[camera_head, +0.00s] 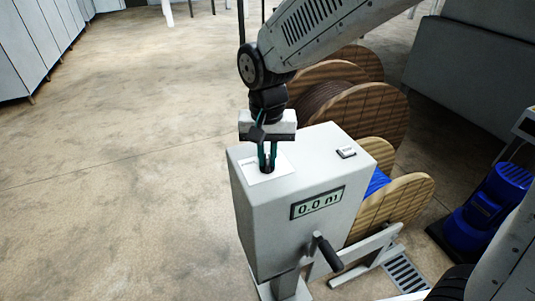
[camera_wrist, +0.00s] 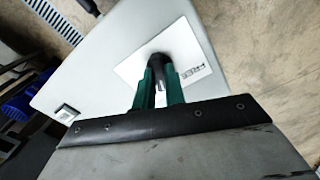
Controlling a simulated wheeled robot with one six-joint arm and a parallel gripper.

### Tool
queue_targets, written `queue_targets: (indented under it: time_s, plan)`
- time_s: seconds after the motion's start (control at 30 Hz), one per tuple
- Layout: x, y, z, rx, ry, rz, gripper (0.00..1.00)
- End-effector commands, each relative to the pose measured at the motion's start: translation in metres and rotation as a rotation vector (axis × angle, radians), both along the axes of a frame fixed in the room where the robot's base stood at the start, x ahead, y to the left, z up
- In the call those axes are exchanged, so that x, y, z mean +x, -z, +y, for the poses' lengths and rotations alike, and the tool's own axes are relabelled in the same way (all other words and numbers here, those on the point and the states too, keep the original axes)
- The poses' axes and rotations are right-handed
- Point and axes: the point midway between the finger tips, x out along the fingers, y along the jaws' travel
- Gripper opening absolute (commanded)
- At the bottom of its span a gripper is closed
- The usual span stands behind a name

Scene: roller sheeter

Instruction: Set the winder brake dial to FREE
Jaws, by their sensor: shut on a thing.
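The winder brake dial (camera_wrist: 160,60) is a dark round knob on a white label plate (camera_wrist: 128,70) on top of the grey winder cabinet (camera_head: 255,235). My gripper (camera_wrist: 160,82) points down over the plate, its green fingers shut on the dial. In the head view, my gripper (camera_head: 267,165) covers most of the dial, and the white plate (camera_head: 254,178) shows around the fingertips. Small print on the plate shows in the wrist view but is hard to read. Which way the dial points is hidden by the fingers.
A small rocker switch (camera_head: 346,152) sits on the cabinet top, right of the plate. The cabinet front has a display (camera_head: 317,203) reading 0.0 m and a crank handle (camera_head: 329,255). Wooden cable reels (camera_head: 380,115) stand behind and right. Open floor (camera_head: 110,190) lies left.

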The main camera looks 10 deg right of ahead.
Motion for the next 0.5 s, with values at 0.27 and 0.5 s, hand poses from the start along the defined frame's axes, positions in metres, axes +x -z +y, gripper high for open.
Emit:
queue_targets:
  time_s: [0.27,0.5]
  plan:
    - [0.0001,-0.0005,0.0002,0.001,-0.257,0.0,0.0]
    - [0.0002,-0.0005,0.0002,0.001,-0.485,-0.001,0.0]
